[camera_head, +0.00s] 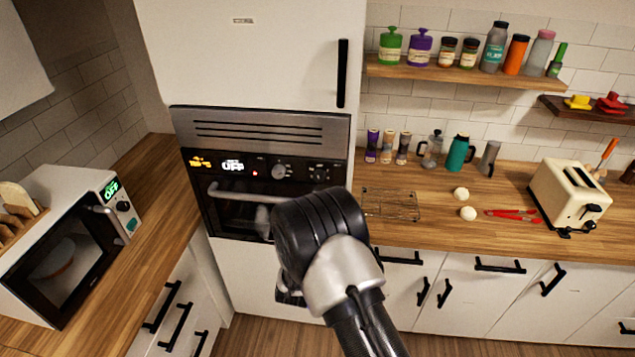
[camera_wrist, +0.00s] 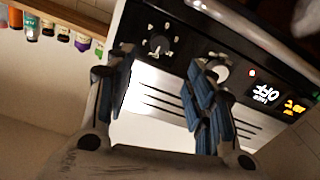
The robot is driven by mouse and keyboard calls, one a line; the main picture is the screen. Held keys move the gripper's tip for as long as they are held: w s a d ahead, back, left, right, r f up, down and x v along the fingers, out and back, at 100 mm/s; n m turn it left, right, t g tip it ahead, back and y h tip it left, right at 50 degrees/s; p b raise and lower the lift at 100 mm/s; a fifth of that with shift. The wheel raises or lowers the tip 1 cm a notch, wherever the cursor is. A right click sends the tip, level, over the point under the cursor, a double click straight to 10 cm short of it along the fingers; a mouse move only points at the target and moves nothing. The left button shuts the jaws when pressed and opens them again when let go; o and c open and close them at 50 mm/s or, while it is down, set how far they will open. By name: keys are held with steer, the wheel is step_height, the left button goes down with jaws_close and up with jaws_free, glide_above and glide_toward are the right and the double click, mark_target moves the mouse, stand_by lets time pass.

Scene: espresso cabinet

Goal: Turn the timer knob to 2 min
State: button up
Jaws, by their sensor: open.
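The built-in oven's black control panel (camera_head: 300,174) carries a light knob (camera_head: 278,171) and a dark knob (camera_head: 318,174). Their labels are too small to read, so I cannot tell which is the timer knob. The oven display (camera_head: 232,166) reads OFF beside orange characters. In the wrist view the panel appears upside down, with the dark knob (camera_wrist: 158,46) and the light knob (camera_wrist: 216,68). My gripper (camera_wrist: 162,64) is open and empty in front of the panel. Its right finger partly overlaps the light knob; contact is unclear.
The oven handle (camera_head: 225,192) runs below the panel, partly behind my arm. A microwave (camera_head: 75,240) with its own display reading OFF stands on the left counter. A wire rack (camera_head: 390,204), eggs and a toaster (camera_head: 570,195) are on the right counter.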

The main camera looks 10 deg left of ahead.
mark_target(319, 180)
steer(key=w, duration=1.1)
steer(key=shift+w+d, duration=0.2)
steer(key=shift+w, duration=0.15)
steer(key=shift+c, duration=0.6)
steer(key=c, duration=1)
